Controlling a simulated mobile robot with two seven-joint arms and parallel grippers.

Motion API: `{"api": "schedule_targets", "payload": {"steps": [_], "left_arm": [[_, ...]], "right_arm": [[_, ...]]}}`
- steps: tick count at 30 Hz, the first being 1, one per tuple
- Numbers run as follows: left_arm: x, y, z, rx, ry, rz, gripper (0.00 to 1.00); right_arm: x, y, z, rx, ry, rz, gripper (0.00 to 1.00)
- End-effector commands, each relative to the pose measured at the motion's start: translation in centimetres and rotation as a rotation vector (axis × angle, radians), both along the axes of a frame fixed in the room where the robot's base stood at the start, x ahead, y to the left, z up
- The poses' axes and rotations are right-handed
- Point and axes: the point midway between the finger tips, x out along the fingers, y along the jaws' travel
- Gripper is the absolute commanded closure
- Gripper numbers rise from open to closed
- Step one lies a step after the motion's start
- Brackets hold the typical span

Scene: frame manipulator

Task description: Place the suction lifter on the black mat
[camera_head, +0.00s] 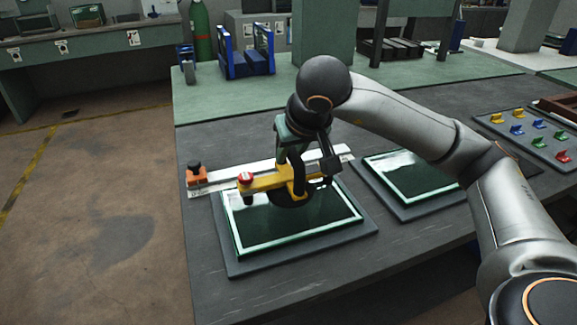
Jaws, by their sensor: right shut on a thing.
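The suction lifter (262,183) has a yellow body, a red knob at its left end and a dark cup underneath. It is over the left glass pane (320,222); I cannot tell whether the cup touches the glass. My right gripper (304,172) is shut on the lifter's right part from above and hides some of it. The pane lies on a dark mat (245,268) on the grey bench. A second dark mat (410,213) to the right carries another pane (405,172). I cannot tell which is the black mat. My left gripper is out of view.
A pale straightedge (228,177) with an orange and black end piece (196,175) lies behind the lifter. A tray of coloured clips (535,136) is at the right. Blue racks (247,62) stand behind. The bench's front-left strip is clear.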

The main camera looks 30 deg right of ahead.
Motion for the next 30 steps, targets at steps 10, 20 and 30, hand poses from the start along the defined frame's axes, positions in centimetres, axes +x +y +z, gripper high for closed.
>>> {"api": "schedule_targets", "payload": {"steps": [10,20,30], "left_arm": [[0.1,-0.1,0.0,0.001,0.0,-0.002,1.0],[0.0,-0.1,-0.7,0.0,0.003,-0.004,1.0],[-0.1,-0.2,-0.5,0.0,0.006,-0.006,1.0]], "right_arm": [[0.6,0.0,-3.4,0.001,-0.002,0.0,1.0],[0.6,0.0,-3.9,0.0,-0.002,0.001,1.0],[0.5,0.0,-3.8,0.0,0.002,0.0,0.43]]}}
